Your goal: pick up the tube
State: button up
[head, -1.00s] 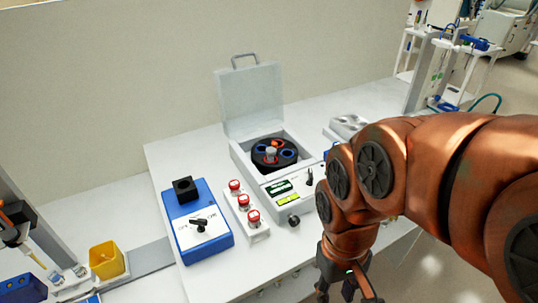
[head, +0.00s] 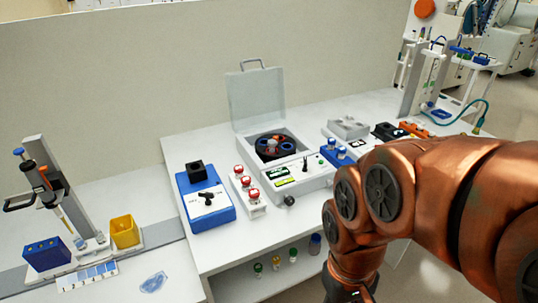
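Several red-capped tubes (head: 246,182) stand upright in a white rack (head: 258,210) on the bench, between the blue box and the open centrifuge. More small capped vials (head: 275,263) stand on the shelf under the bench top. Which one is the tube meant, I cannot tell. My gripper (head: 352,296) is at the bottom edge, right of the shelf vials and below the bench top. It is mostly cut off by the frame, so its fingers are not clearly seen. No tube shows in it.
The centrifuge (head: 312,178) has its lid up and a dark rotor (head: 272,146) inside. A blue box with a black knob (head: 228,212) stands to the left. A yellow bin (head: 125,231) and a pipette stand (head: 47,170) are further left. A blue-topped block (head: 338,152) is right of the centrifuge.

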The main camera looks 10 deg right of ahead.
aim_at(271, 143)
jog(key=u, duration=0.6)
jog(key=i, duration=0.75)
jog(key=z, duration=0.05)
